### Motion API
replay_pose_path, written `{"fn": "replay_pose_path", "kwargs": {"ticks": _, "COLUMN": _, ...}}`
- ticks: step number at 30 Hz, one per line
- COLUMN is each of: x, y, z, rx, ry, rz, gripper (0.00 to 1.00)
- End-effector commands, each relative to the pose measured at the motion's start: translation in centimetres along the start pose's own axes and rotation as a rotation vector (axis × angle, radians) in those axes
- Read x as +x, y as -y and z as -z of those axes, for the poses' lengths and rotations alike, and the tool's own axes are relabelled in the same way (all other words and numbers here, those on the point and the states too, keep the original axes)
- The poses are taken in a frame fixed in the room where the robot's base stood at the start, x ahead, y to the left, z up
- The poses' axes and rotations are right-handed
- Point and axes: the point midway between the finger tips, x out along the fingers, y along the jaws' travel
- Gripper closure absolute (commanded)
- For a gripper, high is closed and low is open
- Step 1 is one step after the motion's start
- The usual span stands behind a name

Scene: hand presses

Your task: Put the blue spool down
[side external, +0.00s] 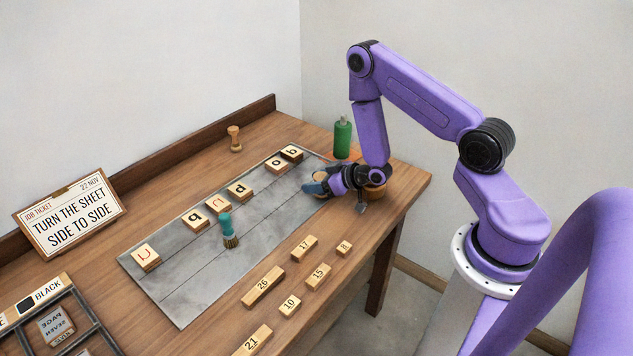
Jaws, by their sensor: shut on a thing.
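My gripper (327,184) is low over the right end of the grey metal sheet (190,296), near the table's right edge. It is shut on the blue spool (313,188), which shows as a small blue piece with a tan part at the left of the jaws. Much of the spool is hidden by the fingers. I cannot tell whether it touches the surface below.
A green bottle (342,138) stands behind my gripper, and a round wooden thing (375,191) is close at its right. Letter blocks (240,191) and a teal-handled brush (227,228) are on the sheet. Numbered blocks (263,286) lie in front. A wooden spool-like piece (235,138) stands behind.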

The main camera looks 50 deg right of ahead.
Motion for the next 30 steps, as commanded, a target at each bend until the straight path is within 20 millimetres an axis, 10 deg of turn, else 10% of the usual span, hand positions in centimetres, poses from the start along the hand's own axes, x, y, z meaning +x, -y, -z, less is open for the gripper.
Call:
{"fn": "replay_pose_path", "kwargs": {"ticks": 3, "x": 0.1, "y": 0.0, "z": -0.3, "rx": 0.001, "ry": 0.001, "rz": 0.0, "gripper": 0.77}}
{"fn": "replay_pose_path", "kwargs": {"ticks": 4, "x": 0.1, "y": 0.0, "z": -0.3, "rx": 0.001, "ry": 0.001, "rz": 0.0, "gripper": 0.45}}
{"fn": "replay_pose_path", "kwargs": {"ticks": 6, "x": 0.1, "y": 0.0, "z": -0.2, "rx": 0.0, "ry": 0.001, "rz": 0.0, "gripper": 0.23}}
{"fn": "replay_pose_path", "kwargs": {"ticks": 18, "x": -0.2, "y": 0.0, "z": 0.1, "rx": 0.0, "ry": 0.0, "rz": 0.0, "gripper": 0.23}}
{"fn": "replay_pose_path", "kwargs": {"ticks": 30, "x": -5.8, "y": -0.1, "z": 0.0, "rx": 0.002, "ry": 0.003, "rz": -0.001, "gripper": 0.23}}
